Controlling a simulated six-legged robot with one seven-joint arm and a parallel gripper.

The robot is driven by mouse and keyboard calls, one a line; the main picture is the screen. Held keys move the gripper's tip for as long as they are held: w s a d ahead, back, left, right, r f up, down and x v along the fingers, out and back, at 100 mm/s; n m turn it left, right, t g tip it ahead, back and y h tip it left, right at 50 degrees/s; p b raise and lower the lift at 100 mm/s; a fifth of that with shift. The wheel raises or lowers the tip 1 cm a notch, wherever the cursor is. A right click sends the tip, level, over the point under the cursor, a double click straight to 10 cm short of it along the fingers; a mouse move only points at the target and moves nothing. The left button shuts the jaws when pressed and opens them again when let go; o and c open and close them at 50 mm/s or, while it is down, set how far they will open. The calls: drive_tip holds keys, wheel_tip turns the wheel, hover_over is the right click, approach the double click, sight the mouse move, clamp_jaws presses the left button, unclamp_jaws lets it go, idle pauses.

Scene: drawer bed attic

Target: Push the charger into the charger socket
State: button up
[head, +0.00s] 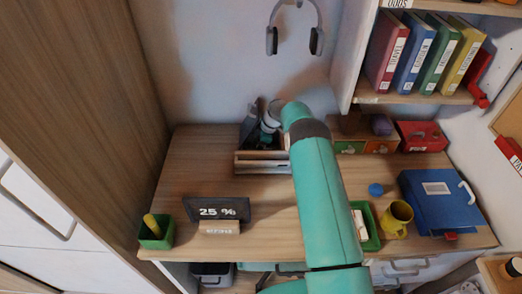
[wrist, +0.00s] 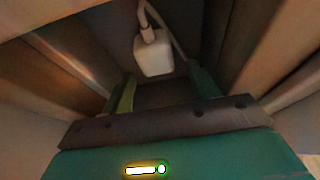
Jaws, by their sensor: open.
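The white charger (wrist: 153,57), with a white cable running up from it, shows in the wrist view inside a narrow wooden space. My gripper (wrist: 161,80) is open. Its two green fingers are spread below the charger in the picture, one toward each side, and nothing is seen between them. I cannot tell whether the fingers touch the charger. In the head view my arm reaches to the wooden box (head: 262,167) at the back of the desk and hides part of it. I cannot make out the charger socket in either view.
A black display (head: 218,209) reading 25 % stands on the desk (head: 185,180), left of my arm. To the right are a yellow mug (head: 397,217), a blue ball (head: 376,190), a green tray (head: 369,241) and a blue binder (head: 437,200). Wooden walls close in around my gripper.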

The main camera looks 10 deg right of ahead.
drive_tip(key=c, duration=1)
drive_tip(key=shift+r, duration=0.1)
drive_tip(key=shift+r, duration=0.55)
drive_tip(key=d, duration=0.4)
drive_tip(key=shift+s, duration=0.35)
wheel_tip(320, 180, up, 14)
drive_tip(key=shift+f, duration=0.15)
